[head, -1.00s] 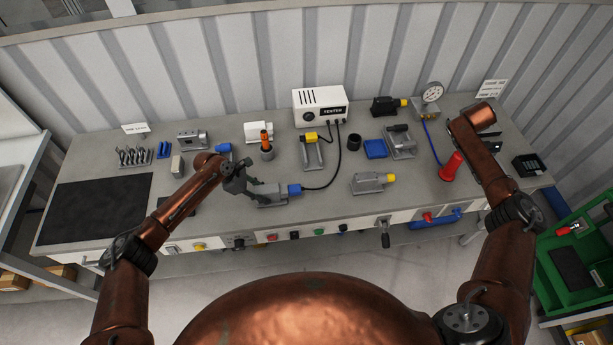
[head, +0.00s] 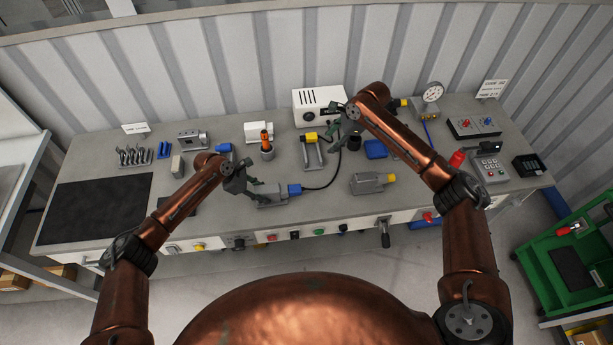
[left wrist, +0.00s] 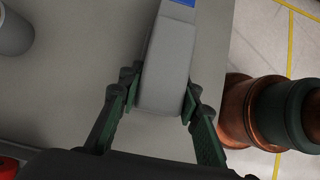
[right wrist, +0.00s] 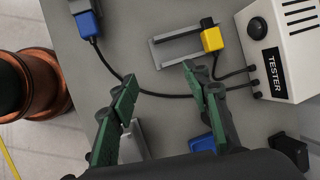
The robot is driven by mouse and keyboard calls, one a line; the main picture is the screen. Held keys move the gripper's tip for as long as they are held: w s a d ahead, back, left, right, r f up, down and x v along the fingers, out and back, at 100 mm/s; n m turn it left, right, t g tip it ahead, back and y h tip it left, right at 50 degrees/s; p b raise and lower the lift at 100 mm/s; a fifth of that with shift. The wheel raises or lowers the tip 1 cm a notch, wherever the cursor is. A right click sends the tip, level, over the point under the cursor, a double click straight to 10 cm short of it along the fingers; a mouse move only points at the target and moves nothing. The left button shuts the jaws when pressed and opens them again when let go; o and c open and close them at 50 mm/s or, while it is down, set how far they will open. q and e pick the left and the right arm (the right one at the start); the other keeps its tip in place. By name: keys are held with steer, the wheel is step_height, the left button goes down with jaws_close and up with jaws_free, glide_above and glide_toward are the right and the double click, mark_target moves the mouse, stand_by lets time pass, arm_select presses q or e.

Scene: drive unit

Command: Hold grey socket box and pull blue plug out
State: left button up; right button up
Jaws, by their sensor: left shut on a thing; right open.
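The grey socket box (head: 272,201) lies near the front of the bench, and my left gripper (head: 257,188) is shut on its left end. In the left wrist view, the box (left wrist: 168,65) sits between the two fingers. The blue plug (head: 295,190) is in the right end of the box, with a black cable running from it to the tester. In the right wrist view the blue plug (right wrist: 88,24) is at the upper left. My right gripper (right wrist: 158,84) is open and empty above the bench, with the cable passing below its fingers.
The white tester (head: 318,106) stands at the back. A yellow plug (right wrist: 212,39) in a grey holder is beside it. A second grey box with a yellow end (head: 368,183) lies to the right of the blue plug. Bare bench lies between them.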

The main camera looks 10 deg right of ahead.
mark_target(298, 187)
steer(key=s+a+f+g+y, duration=0.1)
steer(key=s+a+f+g, duration=0.2)
steer(key=s+a+f, duration=0.7)
steer(key=a+f, duration=0.1)
steer(key=f, duration=0.1)
steer(key=a+f, duration=0.2)
steer(key=w+a+f, duration=0.1)
steer(key=f, duration=0.1)
steer(key=shift+a+f, duration=0.1)
steer(key=shift+a, duration=0.25)
jaws_close()
stand_by(0.5)
